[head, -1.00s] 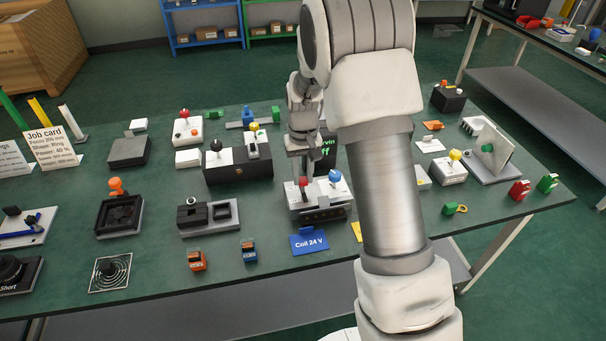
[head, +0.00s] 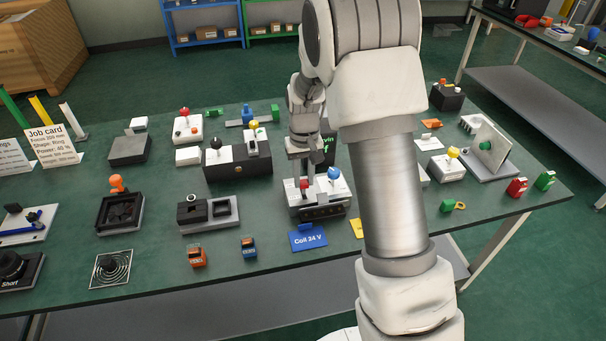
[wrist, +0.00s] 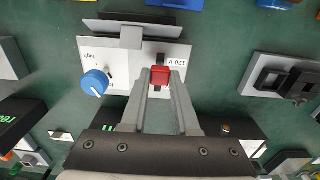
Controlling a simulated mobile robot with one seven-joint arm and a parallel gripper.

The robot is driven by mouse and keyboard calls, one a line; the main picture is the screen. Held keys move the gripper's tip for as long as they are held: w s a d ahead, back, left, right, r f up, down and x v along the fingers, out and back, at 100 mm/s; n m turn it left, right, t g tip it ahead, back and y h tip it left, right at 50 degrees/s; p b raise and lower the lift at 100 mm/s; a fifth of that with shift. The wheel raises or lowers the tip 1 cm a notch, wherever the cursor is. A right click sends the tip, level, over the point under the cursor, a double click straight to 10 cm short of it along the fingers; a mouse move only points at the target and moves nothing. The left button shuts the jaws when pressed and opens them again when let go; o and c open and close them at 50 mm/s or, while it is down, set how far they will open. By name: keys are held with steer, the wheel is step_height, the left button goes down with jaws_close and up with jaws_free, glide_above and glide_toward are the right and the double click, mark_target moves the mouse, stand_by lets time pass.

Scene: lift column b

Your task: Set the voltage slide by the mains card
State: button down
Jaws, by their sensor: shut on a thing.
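The voltage unit (head: 318,207) is a pale-topped box with a dark front, near the middle of the table. It carries a red slide knob (head: 304,184) and a blue round knob (head: 334,173). In the wrist view my gripper (wrist: 160,80) is shut on the red slide knob (wrist: 160,75), which sits in a dark slot. A "120 V" label lies beside the slot, and the blue knob (wrist: 95,82) is on the other side. A blue card (head: 308,238) reading "Coil 24 V" lies in front of the unit. I cannot make out a mains card.
A yellow card (head: 357,228) lies right of the blue card, partly hidden by my arm. A black box with a lever (head: 238,171) and a grey fixture (head: 208,213) stand to the left. A job card (head: 52,146) stands at far left.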

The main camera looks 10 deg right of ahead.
mark_target(305, 184)
steer(key=shift+s, duration=0.45)
steer(key=c, duration=0.6)
jaws_free()
steer(key=shift+c, duration=0.2)
step_height(305, 184, up, 18)
steer(key=p, duration=0.2)
steer(key=shift+f+p, duration=0.25)
steer(key=shift+p, duration=0.1)
steer(key=shift+r, duration=0.1)
